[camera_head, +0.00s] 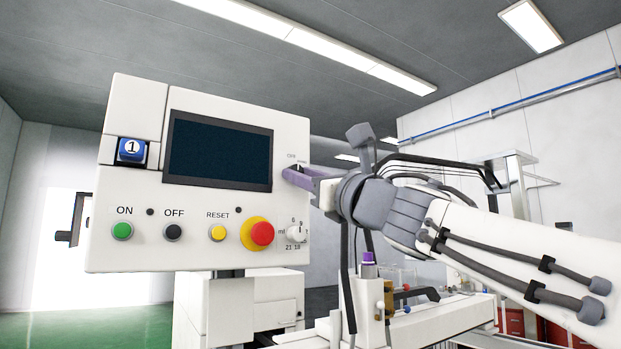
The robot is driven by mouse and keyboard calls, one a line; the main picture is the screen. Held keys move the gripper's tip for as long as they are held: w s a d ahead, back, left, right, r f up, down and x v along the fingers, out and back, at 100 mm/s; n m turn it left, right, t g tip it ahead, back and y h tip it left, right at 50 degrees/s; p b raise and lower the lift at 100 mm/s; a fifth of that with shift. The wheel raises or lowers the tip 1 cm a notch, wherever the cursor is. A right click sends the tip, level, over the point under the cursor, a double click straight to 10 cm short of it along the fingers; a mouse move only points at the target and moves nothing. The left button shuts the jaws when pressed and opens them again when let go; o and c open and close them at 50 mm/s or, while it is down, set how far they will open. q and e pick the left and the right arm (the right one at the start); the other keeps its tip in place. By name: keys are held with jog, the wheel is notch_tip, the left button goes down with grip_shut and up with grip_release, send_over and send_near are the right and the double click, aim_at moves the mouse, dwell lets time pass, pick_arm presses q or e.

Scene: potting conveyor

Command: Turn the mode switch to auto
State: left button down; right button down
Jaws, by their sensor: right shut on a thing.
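The white control panel (150,190) fills the left half of the view. My right gripper (291,174) comes in from the right, with its purple fingers at the panel's upper right edge, just below small lettering. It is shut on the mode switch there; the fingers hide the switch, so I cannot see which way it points. My left gripper is not in view.
The panel has a dark screen (220,151), a green ON button (122,231), a black OFF button (173,232), a yellow RESET button (217,232) and a red emergency button (262,234). A numbered white dial (296,233) sits below my right gripper.

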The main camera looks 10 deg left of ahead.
jog(key=m+t+h, duration=0.1)
jog(key=m+h, duration=0.2)
jog(key=m, duration=0.4)
jog(key=m+t+h+p, duration=0.1)
jog(key=m+h, duration=0.2)
jog(key=m, duration=0.5)
jog(key=s+m+t+h+p, duration=0.1)
jog(key=m+h, duration=0.2)
jog(key=m, duration=0.4)
jog(key=shift+a+r+m+h, duration=0.3)
jog(key=shift+a+r+m, duration=0.1)
jog(key=c, duration=0.6)
grip_release()
jog(key=shift+w, duration=0.1)
